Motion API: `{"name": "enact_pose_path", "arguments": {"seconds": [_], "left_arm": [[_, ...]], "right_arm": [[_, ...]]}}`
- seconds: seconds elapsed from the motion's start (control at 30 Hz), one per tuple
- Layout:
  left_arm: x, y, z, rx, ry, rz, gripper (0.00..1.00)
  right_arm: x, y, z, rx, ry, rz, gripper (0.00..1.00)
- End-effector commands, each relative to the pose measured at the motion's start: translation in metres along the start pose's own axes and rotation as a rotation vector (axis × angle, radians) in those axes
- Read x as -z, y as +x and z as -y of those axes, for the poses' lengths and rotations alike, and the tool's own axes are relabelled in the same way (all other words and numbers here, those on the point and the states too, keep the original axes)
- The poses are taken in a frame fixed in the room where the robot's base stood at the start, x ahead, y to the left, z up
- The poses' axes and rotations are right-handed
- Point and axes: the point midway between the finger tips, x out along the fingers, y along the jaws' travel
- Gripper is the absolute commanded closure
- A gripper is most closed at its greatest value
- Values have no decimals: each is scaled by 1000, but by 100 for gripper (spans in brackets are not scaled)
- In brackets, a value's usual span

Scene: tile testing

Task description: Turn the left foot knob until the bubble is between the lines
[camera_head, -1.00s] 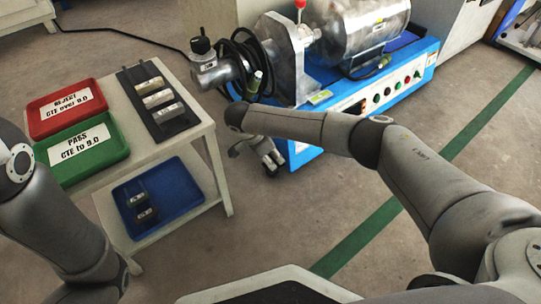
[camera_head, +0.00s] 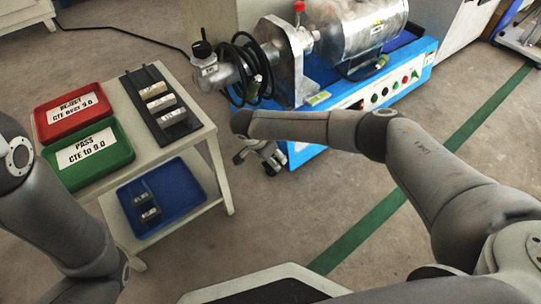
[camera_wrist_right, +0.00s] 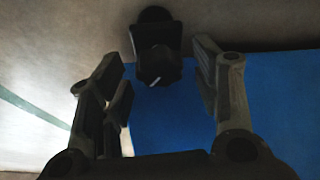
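A black knob (camera_wrist_right: 158,66) with a white mark shows in the right wrist view, in front of the blue machine base (camera_wrist_right: 180,125). It looks like the foot knob. My right gripper (camera_head: 266,158) is low by the left front corner of the blue machine (camera_head: 303,155). In the wrist view its two fingers are open, one on each side of the knob, with visible gaps. In the head view my arm and gripper hide the foot. I cannot make out a bubble or its lines. My left arm shows at the left edge, but its gripper is out of view.
A cream cart (camera_head: 206,137) stands left of the machine, with a red tray (camera_head: 40,133), a green tray (camera_head: 124,142) and a black rack (camera_head: 140,98) on top. A blue tray (camera_head: 195,178) is on its lower shelf. Open floor lies in front.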

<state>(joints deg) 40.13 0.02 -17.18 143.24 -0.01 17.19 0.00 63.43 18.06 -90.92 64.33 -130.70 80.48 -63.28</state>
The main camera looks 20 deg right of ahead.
Motion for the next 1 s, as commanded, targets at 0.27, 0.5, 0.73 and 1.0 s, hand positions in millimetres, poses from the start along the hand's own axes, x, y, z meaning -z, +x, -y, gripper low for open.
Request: {"name": "enact_pose_path", "arguments": {"seconds": [0.27, 0.5, 0.73, 1.0], "left_arm": [[-1, -1, 1, 3, 0, 4, 56], [0, 0, 0, 1, 0, 2, 56], [0, 0, 0, 1, 0, 1, 56], [0, 0, 0, 0, 0, 0, 56]], "right_arm": [[0, -2, 0, 0, 1, 0, 42], [1, -31, 1, 4, -1, -1, 42], [1, -82, 1, 4, 0, 0, 42], [0, -116, 0, 0, 0, -1, 42]]}}
